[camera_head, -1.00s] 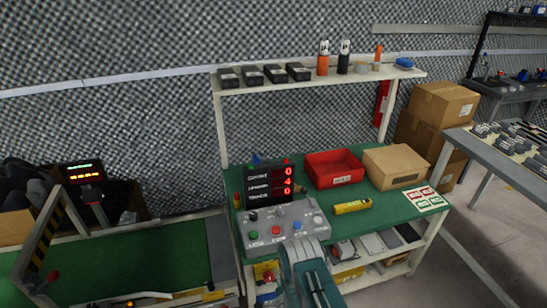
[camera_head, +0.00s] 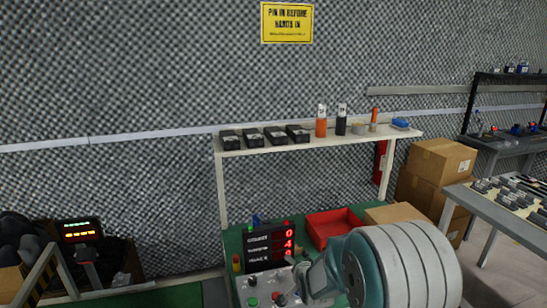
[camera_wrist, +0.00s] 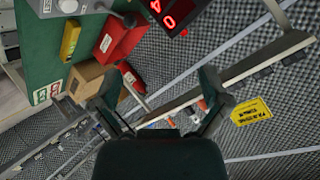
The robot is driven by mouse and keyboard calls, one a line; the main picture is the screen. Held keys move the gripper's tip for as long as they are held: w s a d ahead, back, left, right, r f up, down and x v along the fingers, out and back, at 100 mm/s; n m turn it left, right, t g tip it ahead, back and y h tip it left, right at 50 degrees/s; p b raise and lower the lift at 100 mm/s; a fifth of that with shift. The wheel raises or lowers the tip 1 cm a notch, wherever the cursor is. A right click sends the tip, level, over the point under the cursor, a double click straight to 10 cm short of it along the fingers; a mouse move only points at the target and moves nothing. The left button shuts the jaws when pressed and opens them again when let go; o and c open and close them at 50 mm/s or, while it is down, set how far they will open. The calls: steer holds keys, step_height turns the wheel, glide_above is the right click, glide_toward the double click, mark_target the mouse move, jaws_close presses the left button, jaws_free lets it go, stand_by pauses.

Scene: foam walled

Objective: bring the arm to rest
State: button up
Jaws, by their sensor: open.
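My gripper (camera_wrist: 160,84) shows in the wrist view with its two dark fingers spread apart and nothing between them. Behind the gap are the foam wall and the bench's upper shelf, seen tilted. In the head view my teal and grey arm is raised large at the lower right, in front of the green bench. It hides the right part of the control panel (camera_head: 262,288) and much of the bench top. The fingers cannot be made out in the head view.
The display (camera_head: 269,246) stands behind the panel. A red bin (camera_head: 325,228) and a cardboard box (camera_head: 392,212) are behind my arm. The upper shelf (camera_head: 330,146) carries black boxes and bottles. Stacked cartons (camera_head: 440,162) and a side table (camera_head: 500,205) stand right. A yellow sign (camera_head: 287,22) hangs above.

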steer(key=s+d+r+n+g, duration=0.1)
steer(key=s+d+r+n, duration=0.15)
steer(key=s+r, duration=0.6)
steer(key=s+d+r+n+g, duration=0.1)
steer(key=s+d+r, duration=0.1)
steer(key=s, duration=0.7)
steer(key=s+d+r+n+g+h, duration=0.1)
steer(key=s+r, duration=0.3)
steer(key=s, duration=0.5)
steer(key=s+d+r+n+g, duration=0.2)
steer(key=s+r+n, duration=0.1)
steer(key=s, duration=0.7)
steer(key=shift+d+r+g+h, duration=0.2)
steer(key=shift+d+g+h, duration=0.1)
steer(key=shift+d+g, duration=0.1)
